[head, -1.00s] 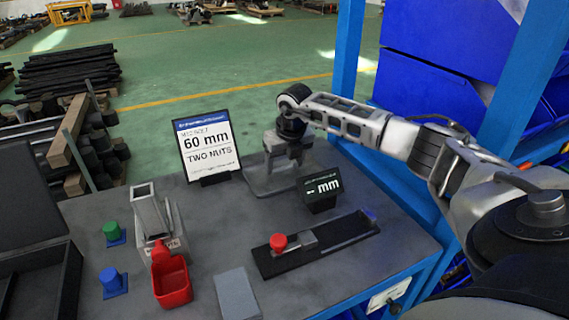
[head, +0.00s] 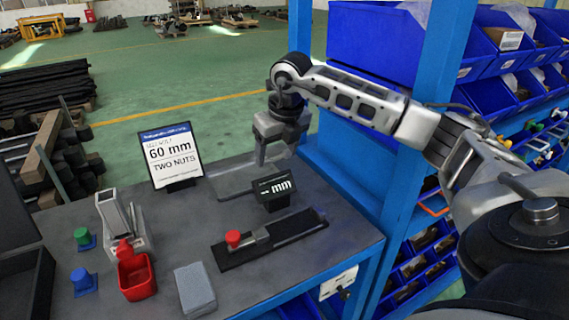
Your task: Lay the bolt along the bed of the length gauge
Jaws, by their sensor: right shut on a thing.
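The length gauge is a dark narrow bed (head: 291,229) lying slantwise on the table, with a red knob (head: 233,238) and grey block at its left end. Its small black display (head: 273,188) stands behind it and reads "-- mm". The bed to the right of the block looks empty. My right gripper (head: 261,160) points down above the back of the table, behind the display and apart from the gauge. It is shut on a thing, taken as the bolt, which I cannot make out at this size. My left gripper is out of view.
A sign (head: 172,157) reads "60 mm, two nuts". A grey holder (head: 119,221), red bin (head: 136,275), grey block (head: 194,290), and green (head: 83,238) and blue (head: 83,281) pieces stand at left. A blue rack post (head: 408,130) rises close beside my right arm.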

